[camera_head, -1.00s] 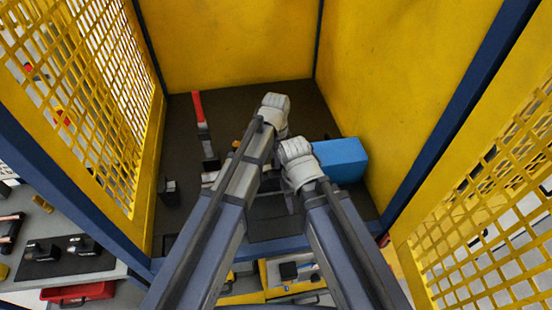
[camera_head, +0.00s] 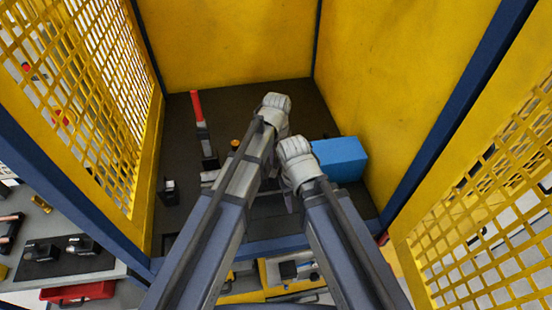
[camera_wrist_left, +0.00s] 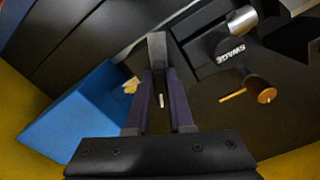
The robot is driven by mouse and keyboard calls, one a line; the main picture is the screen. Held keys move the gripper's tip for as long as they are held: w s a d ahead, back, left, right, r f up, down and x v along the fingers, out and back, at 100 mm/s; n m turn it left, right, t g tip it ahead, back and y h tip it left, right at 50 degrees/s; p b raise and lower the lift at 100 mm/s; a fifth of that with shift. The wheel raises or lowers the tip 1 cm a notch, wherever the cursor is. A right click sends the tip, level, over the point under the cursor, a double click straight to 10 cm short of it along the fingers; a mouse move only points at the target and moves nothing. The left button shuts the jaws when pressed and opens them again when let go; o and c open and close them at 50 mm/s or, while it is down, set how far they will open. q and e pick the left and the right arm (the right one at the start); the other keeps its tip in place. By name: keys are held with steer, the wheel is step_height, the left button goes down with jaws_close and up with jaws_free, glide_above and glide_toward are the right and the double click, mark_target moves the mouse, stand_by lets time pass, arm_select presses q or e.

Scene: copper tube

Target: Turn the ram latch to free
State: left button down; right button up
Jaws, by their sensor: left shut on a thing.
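My left gripper (camera_wrist_left: 159,75) is shut on a short grey bar (camera_wrist_left: 157,48) in the left wrist view. The bar looks like the ram latch, but I cannot read its position. Right of it is a black machine part (camera_wrist_left: 222,57) marked SWAGE, with a silver cylinder (camera_wrist_left: 241,19) and a copper-coloured pin (camera_wrist_left: 250,92). In the head view, my left wrist (camera_head: 275,110) hides its fingers and the bar. My right wrist (camera_head: 297,160) is just right of it, with its fingers hidden.
A blue box (camera_head: 342,160) stands to the right of my arms; it also shows in the left wrist view (camera_wrist_left: 75,108). A red-handled lever (camera_head: 197,105) stands at left. Yellow panels (camera_head: 230,40) and mesh walls enclose the dark bench. The back of the bench is clear.

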arm_select(q)
steer(key=n, duration=0.5)
steer(key=shift+d, duration=0.2)
steer(key=shift+n, duration=0.4)
steer(key=c, duration=0.8)
jaws_free()
step_height(320, 180, up, 8)
steer(key=p, duration=0.8)
steer(key=shift+f, duration=0.15)
